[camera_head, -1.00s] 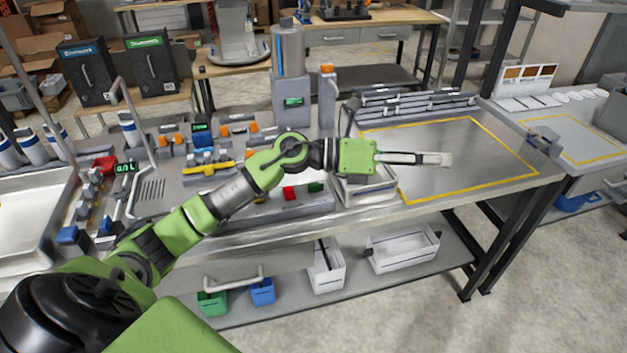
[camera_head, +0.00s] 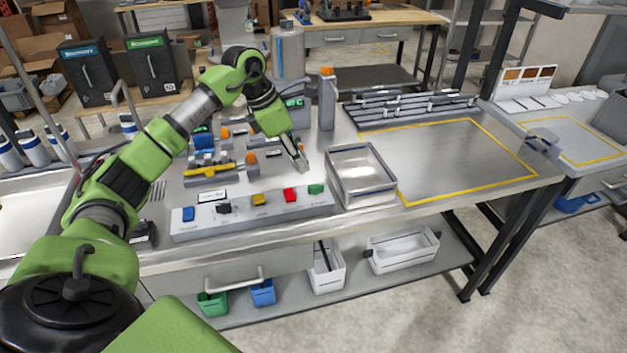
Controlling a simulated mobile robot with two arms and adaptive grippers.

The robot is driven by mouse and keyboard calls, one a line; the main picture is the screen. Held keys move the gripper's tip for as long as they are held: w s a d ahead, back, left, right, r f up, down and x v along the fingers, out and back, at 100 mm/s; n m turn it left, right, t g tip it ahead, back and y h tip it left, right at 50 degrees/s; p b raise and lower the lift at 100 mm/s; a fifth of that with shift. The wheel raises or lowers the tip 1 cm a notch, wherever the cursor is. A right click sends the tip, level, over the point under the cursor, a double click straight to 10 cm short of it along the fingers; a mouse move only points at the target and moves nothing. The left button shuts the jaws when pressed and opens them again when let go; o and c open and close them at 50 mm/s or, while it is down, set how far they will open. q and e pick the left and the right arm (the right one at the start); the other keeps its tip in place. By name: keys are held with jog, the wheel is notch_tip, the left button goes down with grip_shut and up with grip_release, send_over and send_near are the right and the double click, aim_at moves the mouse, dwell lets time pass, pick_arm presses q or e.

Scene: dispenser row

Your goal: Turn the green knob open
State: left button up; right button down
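A green knob (camera_head: 316,188) sits at the right end of a low grey dispenser strip (camera_head: 262,214) along the bench front. Red (camera_head: 290,195), yellow (camera_head: 259,199), black (camera_head: 223,208) and blue (camera_head: 188,213) knobs stand in the same row to its left. My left gripper (camera_head: 300,163) points down and to the right, above and behind the red and green knobs. Its fingers look close together, with nothing seen between them. It looks apart from the green knob. My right gripper is out of view.
An empty metal tray (camera_head: 362,176) stands just right of the strip. A grey dispenser tower (camera_head: 327,100) rises behind. Small fittings with orange and yellow parts crowd the bench on the left. The yellow-outlined area (camera_head: 450,160) on the right is clear.

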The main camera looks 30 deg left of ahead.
aim_at(315, 185)
pick_arm(q)
jog(key=p+x, duration=0.2)
jog(key=x, duration=0.7)
jog(key=shift+d, duration=0.1)
jog(key=shift+w+f, duration=0.15)
jog(key=shift+f, duration=0.3)
jog(key=shift+c, duration=0.4)
jog(key=shift+d, duration=0.1)
grip_shut()
